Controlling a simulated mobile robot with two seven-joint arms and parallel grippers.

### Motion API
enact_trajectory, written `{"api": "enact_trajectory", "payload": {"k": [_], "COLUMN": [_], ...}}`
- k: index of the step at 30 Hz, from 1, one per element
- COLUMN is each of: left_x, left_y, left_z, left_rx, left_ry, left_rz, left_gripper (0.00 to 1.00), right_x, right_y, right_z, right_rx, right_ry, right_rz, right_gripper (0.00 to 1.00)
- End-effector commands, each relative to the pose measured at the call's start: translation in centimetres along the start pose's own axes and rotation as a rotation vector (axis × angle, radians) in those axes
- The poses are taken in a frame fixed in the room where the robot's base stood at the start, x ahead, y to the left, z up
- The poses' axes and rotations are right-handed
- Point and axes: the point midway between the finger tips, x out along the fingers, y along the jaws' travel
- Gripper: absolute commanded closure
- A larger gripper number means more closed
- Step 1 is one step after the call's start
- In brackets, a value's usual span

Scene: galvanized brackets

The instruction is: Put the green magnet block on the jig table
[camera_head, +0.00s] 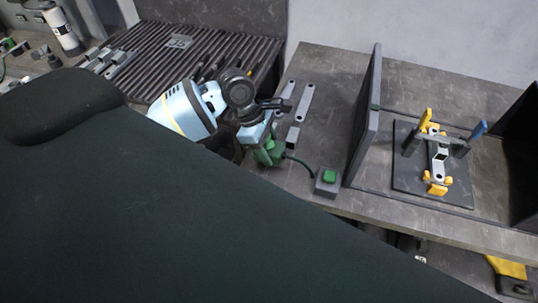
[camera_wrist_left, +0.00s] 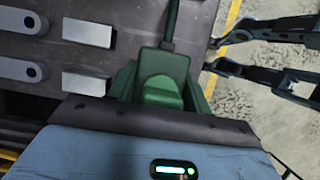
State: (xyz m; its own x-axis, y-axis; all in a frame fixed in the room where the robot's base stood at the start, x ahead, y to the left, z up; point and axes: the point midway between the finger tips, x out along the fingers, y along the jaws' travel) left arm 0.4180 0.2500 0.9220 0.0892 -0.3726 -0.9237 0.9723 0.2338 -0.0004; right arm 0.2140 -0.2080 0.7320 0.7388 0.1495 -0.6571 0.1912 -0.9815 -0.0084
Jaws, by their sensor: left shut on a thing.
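The green magnet block (camera_head: 268,151) is at my left gripper (camera_head: 262,130), which is shut on it, over the left part of the grey bench. In the left wrist view the green block (camera_wrist_left: 160,92) sits just beyond the gripper's dark front bar, with a cable running from its top. The fingertips are largely hidden, and I cannot tell whether the block touches the bench. A dark plate (camera_head: 405,179) with a yellow-clamped fixture, seemingly the jig table, stands to the right. Dark jointed parts at the right of the wrist view may be my right gripper; its jaws are unclear.
An upright grey panel (camera_head: 364,118) stands between the block and the fixture. A grey box with a green button (camera_head: 327,182) lies on the bench at the cable's end. Flat brackets (camera_head: 304,102) lie behind my gripper. A slatted rack (camera_head: 150,62) is at the left.

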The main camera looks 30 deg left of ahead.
Motion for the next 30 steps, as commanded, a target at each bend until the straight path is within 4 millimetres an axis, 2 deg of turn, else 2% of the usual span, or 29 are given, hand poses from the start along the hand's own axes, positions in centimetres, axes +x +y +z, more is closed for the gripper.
{"api": "enact_trajectory", "payload": {"k": [5, 15, 26, 27, 30], "left_x": [0.1, 3.0, 3.4, 3.4, 3.4], "left_y": [0.1, 0.1, 0.1, 0.0, 0.0], "left_z": [0.0, -1.2, -1.4, -1.4, -1.5], "left_rx": [0.000, 0.000, 0.000, -0.001, -0.001], "left_ry": [-0.002, -0.003, -0.003, -0.001, 0.000], "left_rz": [0.003, 0.004, 0.003, 0.001, 0.001], "left_gripper": [0.95, 0.95, 0.95, 0.46, 0.33], "right_x": [0.0, 0.0, 0.0, 0.0, 0.0], "right_y": [0.0, 0.0, 0.0, 0.0, 0.0], "right_z": [-0.1, -0.3, -0.2, -0.2, -0.1], "right_rx": [0.001, 0.000, 0.000, 0.000, 0.000], "right_ry": [0.001, 0.005, 0.004, 0.004, 0.003], "right_rz": [0.000, 0.001, 0.001, 0.001, 0.001], "right_gripper": [0.64, 0.64, 0.64, 0.64, 0.64]}}
